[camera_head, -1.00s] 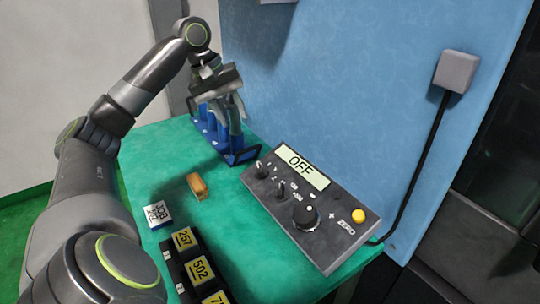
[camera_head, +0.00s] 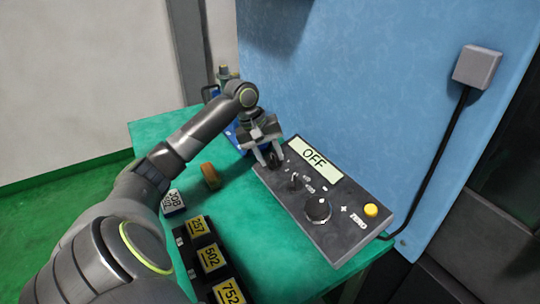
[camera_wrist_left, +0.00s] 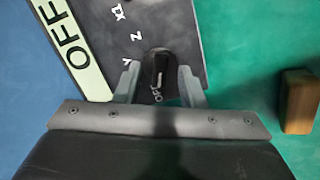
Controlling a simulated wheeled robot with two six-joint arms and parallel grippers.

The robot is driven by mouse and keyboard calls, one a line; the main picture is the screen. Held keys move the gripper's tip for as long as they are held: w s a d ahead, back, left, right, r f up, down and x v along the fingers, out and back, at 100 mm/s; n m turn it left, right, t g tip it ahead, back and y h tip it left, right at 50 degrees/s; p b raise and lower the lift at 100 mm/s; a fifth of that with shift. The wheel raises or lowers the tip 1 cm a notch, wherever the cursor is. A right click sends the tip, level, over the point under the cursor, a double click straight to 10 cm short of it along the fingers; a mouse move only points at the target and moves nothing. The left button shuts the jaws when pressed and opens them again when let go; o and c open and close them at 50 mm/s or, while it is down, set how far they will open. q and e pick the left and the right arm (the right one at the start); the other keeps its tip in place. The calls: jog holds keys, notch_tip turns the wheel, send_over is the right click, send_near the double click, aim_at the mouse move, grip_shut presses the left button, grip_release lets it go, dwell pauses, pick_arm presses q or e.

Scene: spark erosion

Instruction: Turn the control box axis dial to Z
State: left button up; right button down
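The grey control box (camera_head: 345,205) lies on the green table, and its display (camera_head: 314,158) reads OFF. The axis dial (camera_wrist_left: 158,70) is the black knob at the box's far-left end. The wrist view shows the labels OFF, Y, Z and X around it, and its white mark points towards OFF. My left gripper (camera_head: 270,158) is at this dial with one finger on each side. In the wrist view the fingers (camera_wrist_left: 159,82) are spread around the dial, with slight gaps seeming to remain. My right gripper is in neither view.
The box also carries a middle knob (camera_head: 296,181), a large black knob (camera_head: 318,209) and a yellow button (camera_head: 371,210). A brown block (camera_head: 210,176), a JOB block (camera_head: 173,201) and a black tray with yellow number tags (camera_head: 211,257) lie to the left. A blue rack (camera_head: 243,137) stands behind.

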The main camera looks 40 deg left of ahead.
pick_arm(q)
jog(key=shift+f, duration=0.15)
jog(key=shift+c, duration=0.2)
grip_shut()
